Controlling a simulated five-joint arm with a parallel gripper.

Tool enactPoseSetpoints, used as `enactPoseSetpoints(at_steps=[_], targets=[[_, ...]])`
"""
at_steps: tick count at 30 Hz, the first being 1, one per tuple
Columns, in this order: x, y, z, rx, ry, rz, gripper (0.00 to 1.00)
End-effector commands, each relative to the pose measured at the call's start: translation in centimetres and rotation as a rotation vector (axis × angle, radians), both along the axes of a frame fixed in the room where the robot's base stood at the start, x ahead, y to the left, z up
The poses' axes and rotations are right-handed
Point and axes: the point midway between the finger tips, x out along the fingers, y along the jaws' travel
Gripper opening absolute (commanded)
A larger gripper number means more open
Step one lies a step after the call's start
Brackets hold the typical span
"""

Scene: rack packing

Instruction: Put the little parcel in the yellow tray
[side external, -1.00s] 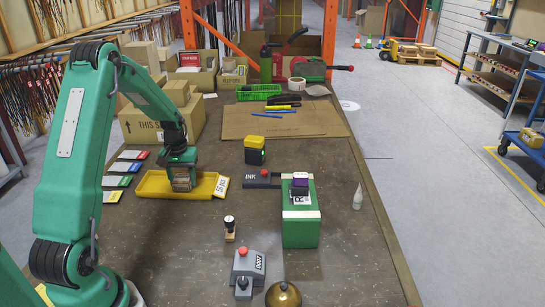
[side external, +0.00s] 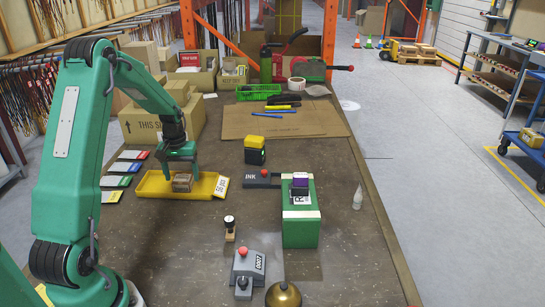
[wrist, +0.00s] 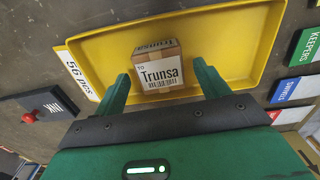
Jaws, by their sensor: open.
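The little parcel (side external: 183,183) is a small brown box with a white label reading "Trunsa", seen in the wrist view (wrist: 158,70). It sits in the yellow tray (side external: 152,186), which also fills the top of the wrist view (wrist: 215,35). My gripper (side external: 181,168) is just above the parcel. In the wrist view my gripper (wrist: 163,78) has its green fingers spread apart, one on each side of the parcel's near end, with gaps between. It holds nothing.
A "56 pcs" card (side external: 222,186) is at the tray's right end. Coloured label cards (side external: 120,168) lie to its left. An ink pad (side external: 262,179) and a green block (side external: 300,225) stand to the right. Cardboard boxes (side external: 165,115) are behind.

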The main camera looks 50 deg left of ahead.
Motion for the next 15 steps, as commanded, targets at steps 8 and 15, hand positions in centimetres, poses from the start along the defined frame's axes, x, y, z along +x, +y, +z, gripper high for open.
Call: enactPoseSetpoints(at_steps=[8, 15], targets=[[0.1, 0.1, 4.6, 0.003, -0.004, 0.000, 0.74], [0.1, 0.0, 8.1, 0.003, -0.003, 0.000, 0.74]])
